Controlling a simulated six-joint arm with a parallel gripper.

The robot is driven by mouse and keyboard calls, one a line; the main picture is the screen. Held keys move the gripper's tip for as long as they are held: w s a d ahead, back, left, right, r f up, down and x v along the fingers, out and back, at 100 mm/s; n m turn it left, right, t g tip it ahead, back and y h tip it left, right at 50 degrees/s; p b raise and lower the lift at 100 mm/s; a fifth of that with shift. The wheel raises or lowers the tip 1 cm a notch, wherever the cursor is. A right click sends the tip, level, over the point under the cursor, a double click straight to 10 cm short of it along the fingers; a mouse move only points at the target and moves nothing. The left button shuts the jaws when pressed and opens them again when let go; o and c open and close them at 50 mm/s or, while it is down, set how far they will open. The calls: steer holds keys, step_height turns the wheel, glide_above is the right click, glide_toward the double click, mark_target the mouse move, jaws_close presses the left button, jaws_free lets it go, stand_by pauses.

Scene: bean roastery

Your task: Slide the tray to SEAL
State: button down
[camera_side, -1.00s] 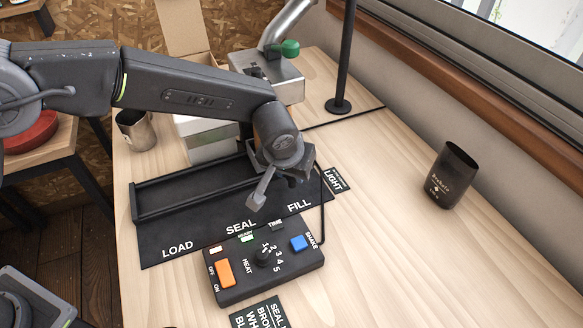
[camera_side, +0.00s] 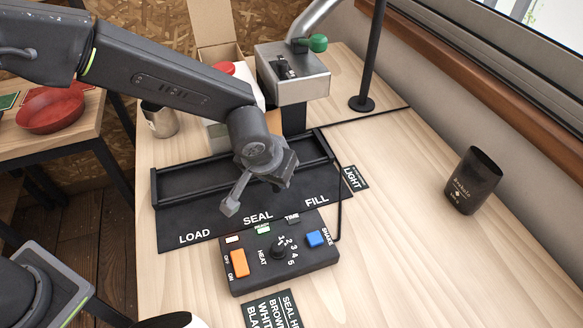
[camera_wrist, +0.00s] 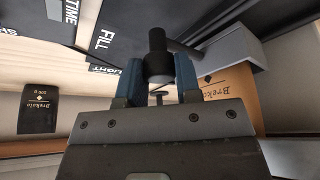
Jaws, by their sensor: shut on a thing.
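My gripper (camera_side: 282,172) is low over the black station track (camera_side: 190,176), between the SEAL and FILL lettering in the side view. In the wrist view its two blue fingers (camera_wrist: 157,78) are shut on a round dark knob (camera_wrist: 157,44). The knob appears to be the tray's handle. The tray itself cannot be made out clearly; my arm covers much of the track's middle. The label strip (camera_side: 218,228) in front of the track reads LOAD, SEAL, FILL from left to right.
A control box (camera_side: 245,285) with an orange switch and blue button stands close in front of the strip. A steel machine (camera_side: 300,88) with a green knob stands behind the track. A dark pouch (camera_side: 470,182) stands right, with clear table around it. A metal cup (camera_side: 160,122) is back left.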

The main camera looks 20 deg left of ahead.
steer(key=shift+s+a, duration=1.85)
steer(key=c, duration=0.8)
jaws_free()
steer(key=v, duration=1.4)
steer(key=shift+f, duration=0.1)
